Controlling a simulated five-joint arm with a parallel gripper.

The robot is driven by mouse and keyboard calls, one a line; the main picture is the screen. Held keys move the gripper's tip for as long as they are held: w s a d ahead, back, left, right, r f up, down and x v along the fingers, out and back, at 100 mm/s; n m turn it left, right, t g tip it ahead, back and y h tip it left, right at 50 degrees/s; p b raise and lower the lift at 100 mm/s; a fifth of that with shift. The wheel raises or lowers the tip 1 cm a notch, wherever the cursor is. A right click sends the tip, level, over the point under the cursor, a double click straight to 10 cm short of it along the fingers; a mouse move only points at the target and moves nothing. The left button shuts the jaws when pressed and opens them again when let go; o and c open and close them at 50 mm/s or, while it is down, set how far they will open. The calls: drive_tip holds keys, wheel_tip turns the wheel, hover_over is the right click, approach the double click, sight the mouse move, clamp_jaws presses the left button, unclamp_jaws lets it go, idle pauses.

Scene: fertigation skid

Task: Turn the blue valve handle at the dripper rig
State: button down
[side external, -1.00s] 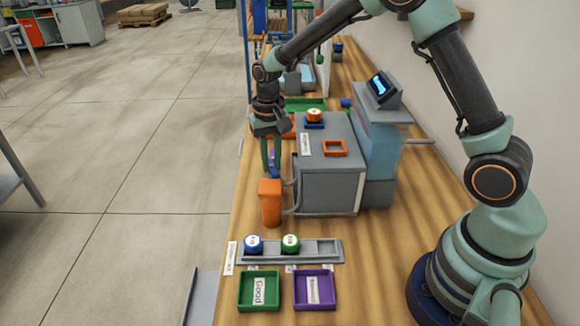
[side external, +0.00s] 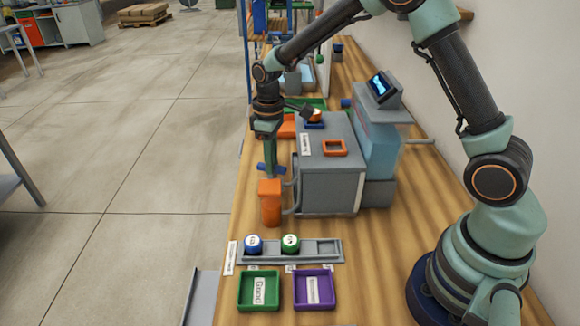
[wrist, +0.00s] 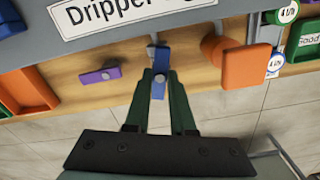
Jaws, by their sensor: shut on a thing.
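The dripper rig is a grey box (side external: 332,190) on the wooden bench; its label (wrist: 110,12) reads "Dripper" with the rest cut off. My gripper (side external: 268,168) points down beside the rig's left face. Its green fingers are shut on the blue valve handle (wrist: 159,84), one on each side in the wrist view. The blue handle also shows in the side view (side external: 261,167), sticking out around the fingers. In the wrist view it lies crosswise to the purple handle (wrist: 101,74), which runs along the rig's edge. The purple handle is hidden in the side view.
An orange container (side external: 270,205) stands just in front of my gripper, close to the fingers. A grey rack (side external: 328,246) holds a blue and a green capped piece. A green tray (side external: 259,291) and a purple tray (side external: 314,289) lie at the front. The bench edge is close on the left.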

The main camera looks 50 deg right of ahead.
drive_tip(key=shift+n, duration=1.6)
drive_tip(key=shift+r, duration=0.1)
drive_tip(key=c, duration=0.8)
unclamp_jaws()
drive_tip(key=shift+o, duration=0.2)
wheel_tip(320, 180, up, 12)
drive_tip(key=shift+o, duration=0.3)
